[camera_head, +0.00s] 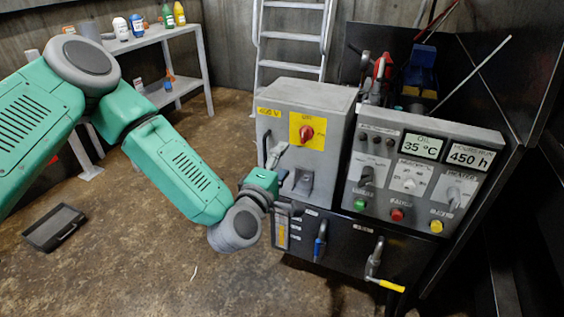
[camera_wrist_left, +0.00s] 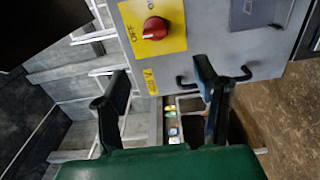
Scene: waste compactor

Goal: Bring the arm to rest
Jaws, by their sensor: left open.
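My left arm, green with grey joints, reaches in from the left in the head view. Its gripper (camera_head: 281,160) is in front of the lower left of a grey switch box (camera_head: 325,97). In the left wrist view the two dark fingers (camera_wrist_left: 160,88) stand apart with nothing between them. The box's red rotary switch (camera_head: 306,133) on a yellow plate also shows in the wrist view (camera_wrist_left: 155,28), beyond the fingers. A dark bar handle (camera_wrist_left: 222,78) on the box shows behind the right finger; I cannot tell whether they touch. My right gripper is out of view.
Right of the box is a control panel (camera_head: 408,178) with displays, buttons and levers. Below is a black cabinet with a blue-handled lever (camera_head: 319,243) and a yellow-handled crank (camera_head: 385,283). A shelf (camera_head: 160,38) with bottles and a ladder (camera_head: 292,36) stand behind. A dark tray (camera_head: 48,226) lies on open floor.

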